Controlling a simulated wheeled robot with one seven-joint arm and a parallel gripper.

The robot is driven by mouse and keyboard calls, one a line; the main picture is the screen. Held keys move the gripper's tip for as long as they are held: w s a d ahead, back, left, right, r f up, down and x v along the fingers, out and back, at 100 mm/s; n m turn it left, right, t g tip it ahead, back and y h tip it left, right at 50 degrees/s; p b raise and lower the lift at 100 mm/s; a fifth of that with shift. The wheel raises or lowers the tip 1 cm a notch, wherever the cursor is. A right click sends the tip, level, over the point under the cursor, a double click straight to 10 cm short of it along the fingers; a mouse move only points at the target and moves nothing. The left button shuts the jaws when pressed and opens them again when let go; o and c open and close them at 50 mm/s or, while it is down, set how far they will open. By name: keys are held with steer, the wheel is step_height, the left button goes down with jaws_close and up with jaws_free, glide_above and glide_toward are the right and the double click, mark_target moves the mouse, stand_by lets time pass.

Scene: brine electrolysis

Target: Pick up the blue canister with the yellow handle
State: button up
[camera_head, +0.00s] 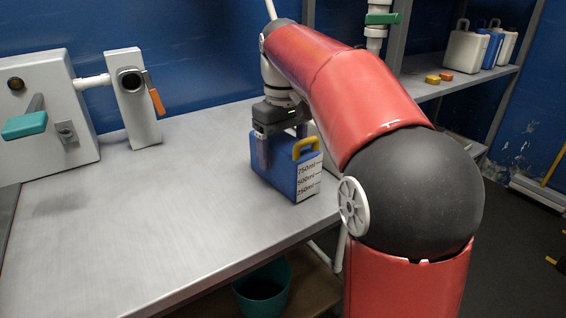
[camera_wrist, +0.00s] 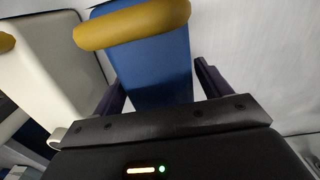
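The blue canister (camera_head: 275,172) with a yellow handle (camera_head: 306,147) and a white volume label stands upright near the right end of the metal table. My gripper (camera_head: 281,145) is directly above it, pointing down, with one finger in front of the blue side. In the wrist view the blue body (camera_wrist: 155,70) lies between my two dark fingers (camera_wrist: 162,76), with the yellow handle (camera_wrist: 135,24) beyond them. The fingers are spread, and a small gap seems to show at the right one. Whether the left finger touches is unclear.
A valve post (camera_head: 135,105) stands at the back left. A shelf at right holds more canisters (camera_head: 468,48). A teal bin (camera_head: 263,290) is below.

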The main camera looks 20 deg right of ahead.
steer(key=c, duration=0.9)
